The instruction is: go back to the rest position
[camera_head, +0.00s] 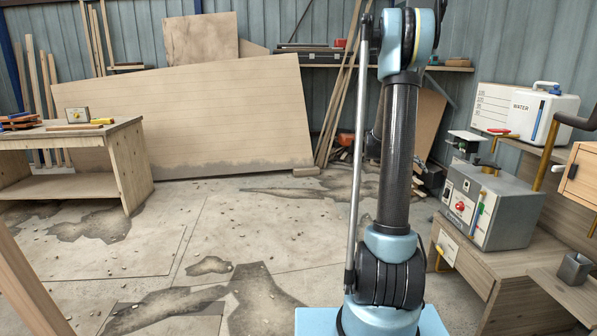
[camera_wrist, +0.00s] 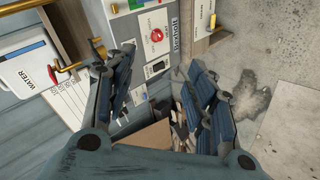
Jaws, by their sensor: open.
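My gripper (camera_wrist: 161,60) shows in the wrist view with its two dark blue-grey fingers spread apart. Nothing is held between them. The grey machine box (camera_wrist: 132,30) with its red button shows beyond the fingertips, apart from them as far as I can tell. In the head view my arm stands upright in the middle, and my gripper is out of the picture.
In the head view the grey machine box (camera_head: 508,211) sits on a wooden bench (camera_head: 505,262) at the right. The white water container (camera_head: 546,116) stands behind it. A wooden workbench (camera_head: 128,166) is at the left. The stained concrete floor (camera_head: 240,225) between is mostly clear.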

